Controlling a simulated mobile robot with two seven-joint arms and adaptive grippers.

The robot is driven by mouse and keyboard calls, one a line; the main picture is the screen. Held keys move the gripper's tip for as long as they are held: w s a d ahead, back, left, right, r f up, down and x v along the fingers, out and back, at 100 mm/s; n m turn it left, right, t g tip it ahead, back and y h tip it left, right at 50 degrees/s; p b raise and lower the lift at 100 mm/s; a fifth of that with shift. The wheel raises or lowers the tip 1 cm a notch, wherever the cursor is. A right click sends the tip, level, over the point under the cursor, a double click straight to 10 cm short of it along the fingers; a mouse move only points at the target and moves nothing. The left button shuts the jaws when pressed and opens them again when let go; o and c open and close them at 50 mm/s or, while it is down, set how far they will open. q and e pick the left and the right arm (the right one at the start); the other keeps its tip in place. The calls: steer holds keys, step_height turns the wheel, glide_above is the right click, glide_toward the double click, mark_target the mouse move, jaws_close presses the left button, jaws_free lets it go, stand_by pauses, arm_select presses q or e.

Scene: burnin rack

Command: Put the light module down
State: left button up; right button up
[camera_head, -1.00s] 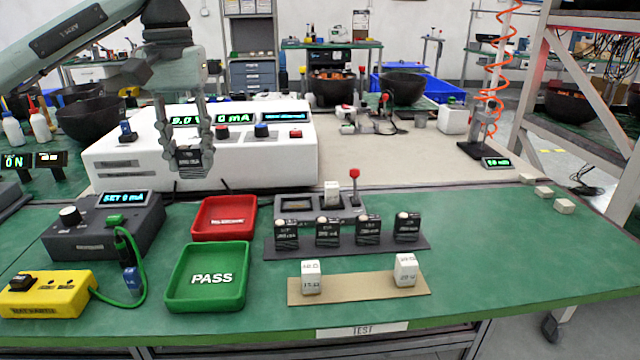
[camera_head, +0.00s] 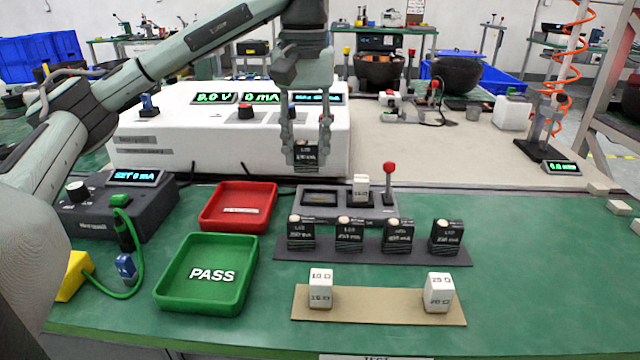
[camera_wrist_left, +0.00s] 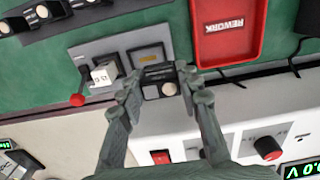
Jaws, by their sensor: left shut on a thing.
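My left gripper (camera_head: 306,141) is shut on a dark light module (camera_head: 306,154) with white lettering, held upright in front of the white power supply and behind the grey test fixture. In the left wrist view the fingers (camera_wrist_left: 156,92) close on both sides of the module (camera_wrist_left: 160,76). The fixture (camera_head: 345,213) has a dark empty-looking window at its left, a white resistor block (camera_head: 360,188) seated in it and a red-knobbed lever (camera_head: 389,180) at its right. Several similar modules stand in a row on a dark strip (camera_head: 375,256). My right gripper is not in view.
A red rework tray (camera_head: 238,207) and a green PASS tray (camera_head: 206,273) lie left of the fixture. Two white blocks stand on a tan strip (camera_head: 380,306) in front. The white power supply (camera_head: 180,145) stands behind.

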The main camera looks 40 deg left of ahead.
arm_select(q)
steer(key=shift+w+d+f, duration=0.25)
steer(key=shift+w+d, duration=0.05)
steer(key=shift+d, duration=0.15)
steer(key=shift+w+d+f, duration=0.25)
steer(key=shift+d, duration=0.15)
steer(key=shift+f+p, duration=0.35)
steer(key=shift+f, duration=1.75)
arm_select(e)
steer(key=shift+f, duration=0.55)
arm_select(q)
steer(key=shift+f, duration=0.15)
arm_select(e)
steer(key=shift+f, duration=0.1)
arm_select(q)
steer(key=o, duration=1.1)
steer(key=shift+o, duration=0.2)
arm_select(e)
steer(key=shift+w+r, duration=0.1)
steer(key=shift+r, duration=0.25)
